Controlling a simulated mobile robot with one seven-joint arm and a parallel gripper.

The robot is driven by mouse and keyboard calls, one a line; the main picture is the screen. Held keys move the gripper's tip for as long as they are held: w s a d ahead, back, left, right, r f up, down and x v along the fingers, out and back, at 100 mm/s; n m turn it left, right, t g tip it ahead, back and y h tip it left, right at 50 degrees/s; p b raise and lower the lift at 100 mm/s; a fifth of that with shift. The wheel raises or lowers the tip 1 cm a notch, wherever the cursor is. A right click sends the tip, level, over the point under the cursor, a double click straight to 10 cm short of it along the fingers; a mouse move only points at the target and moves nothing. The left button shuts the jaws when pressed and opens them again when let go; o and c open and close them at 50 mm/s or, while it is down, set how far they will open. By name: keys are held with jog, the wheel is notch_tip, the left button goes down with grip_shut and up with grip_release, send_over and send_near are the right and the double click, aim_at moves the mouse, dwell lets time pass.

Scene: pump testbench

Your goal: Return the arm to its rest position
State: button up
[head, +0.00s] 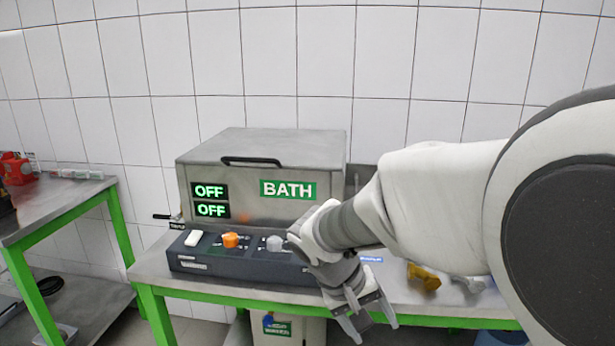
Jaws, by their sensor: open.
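My gripper (372,325) is open and empty. It points downward at the front edge of the green-framed bench (235,295), just right of the dark control box (215,262). My white and grey arm (435,205) reaches in from the right and covers part of the bench and the right end of the control box. The fingers appear apart from the control box and its knobs.
The grey BATH unit (265,150) stands behind the control box, with two displays reading OFF (210,191). The box carries a white switch (194,238), an orange knob (231,240) and a grey knob (275,243). A yellow part (424,278) lies right. Another table (50,208) stands left.

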jog(key=s+d+r+m+t+y, duration=0.1)
jog(key=s+d+r+t+y, duration=0.2)
jog(key=s, duration=0.4)
jog(key=s+r+t+y, duration=0.1)
jog(key=s+r+y, duration=0.1)
jog(key=s+r, duration=0.4)
notch_tip(320, 180, up, 15)
jog(key=s+p, duration=0.1)
jog(key=p, duration=1.4)
jog(key=shift+f, duration=0.15)
